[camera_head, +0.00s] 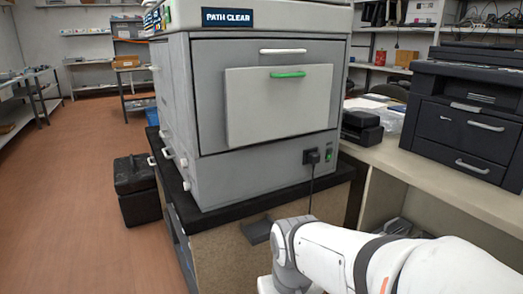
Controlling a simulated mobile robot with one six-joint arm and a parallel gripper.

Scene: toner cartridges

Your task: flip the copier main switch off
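The grey copier (215,160) stands on a black-topped cabinet in the middle of the view. A small green switch (329,155), which looks lit, is low on the right of its front face; I take it for the main switch. Its exact rocker position is too small to tell. A black plug (311,156) with a cord hanging down is just left of the switch. My white arm reaches in from the lower right, below and in front of the copier. I cannot make out my gripper's fingers, and nothing of mine touches the switch.
The copier front has a light panel with a green handle (288,74) and a "PATH CLEAR" sign (227,17) above. A black printer (466,115) sits on the right counter (425,175). A black case (137,188) stands on the floor at left, where open floor runs back.

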